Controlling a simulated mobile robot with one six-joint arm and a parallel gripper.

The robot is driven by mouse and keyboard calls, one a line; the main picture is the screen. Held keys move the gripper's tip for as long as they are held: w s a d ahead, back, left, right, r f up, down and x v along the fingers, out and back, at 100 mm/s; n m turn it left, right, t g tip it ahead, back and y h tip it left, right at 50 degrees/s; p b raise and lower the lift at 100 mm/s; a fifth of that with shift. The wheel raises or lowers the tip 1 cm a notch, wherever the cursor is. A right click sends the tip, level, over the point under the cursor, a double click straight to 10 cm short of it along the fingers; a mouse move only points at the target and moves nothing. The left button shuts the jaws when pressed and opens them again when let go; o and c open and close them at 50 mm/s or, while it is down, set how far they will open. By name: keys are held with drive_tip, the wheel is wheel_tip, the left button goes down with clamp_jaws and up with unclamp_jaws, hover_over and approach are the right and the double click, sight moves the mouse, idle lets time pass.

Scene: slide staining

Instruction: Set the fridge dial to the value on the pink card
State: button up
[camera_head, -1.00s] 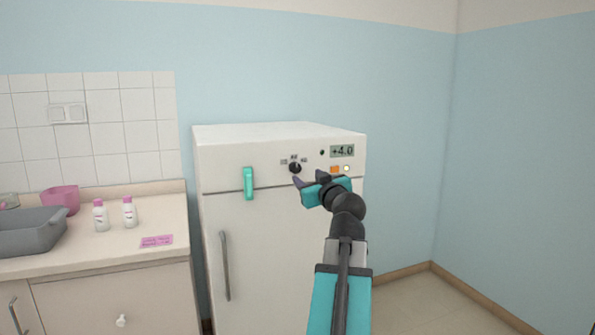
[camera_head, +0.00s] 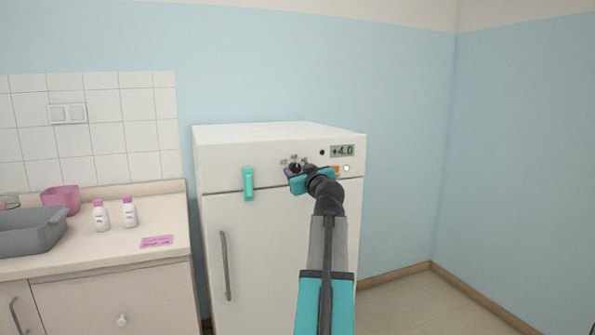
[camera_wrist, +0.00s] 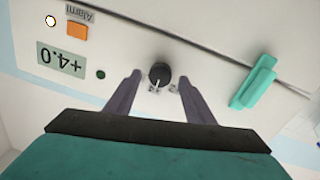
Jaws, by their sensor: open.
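The fridge dial (camera_head: 295,167) is a small black knob on the upper front panel of the white fridge (camera_head: 262,250). In the wrist view the dial (camera_wrist: 159,74) shows a light pointer mark on its lower side, with small labels just below it. My gripper (camera_head: 298,172) is open, with its fingertips (camera_wrist: 158,78) on either side of the dial and apart from it. The display (camera_head: 342,151) reads +4.0, and it shows upside down in the wrist view (camera_wrist: 62,60). The pink card (camera_head: 157,241) lies on the counter; its writing is too small to read.
A teal clip-like piece (camera_head: 248,183) sits on the fridge front left of the dial. An orange alarm button (camera_wrist: 77,31) is near the display. Two white bottles with pink caps (camera_head: 101,216), a pink bowl (camera_head: 61,199) and a grey basin (camera_head: 33,231) stand on the counter.

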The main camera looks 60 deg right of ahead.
drive_tip(key=shift+w+d, duration=0.3)
drive_tip(key=shift+w, duration=0.1)
drive_tip(key=c, duration=1.1)
drive_tip(key=shift+o, duration=0.2)
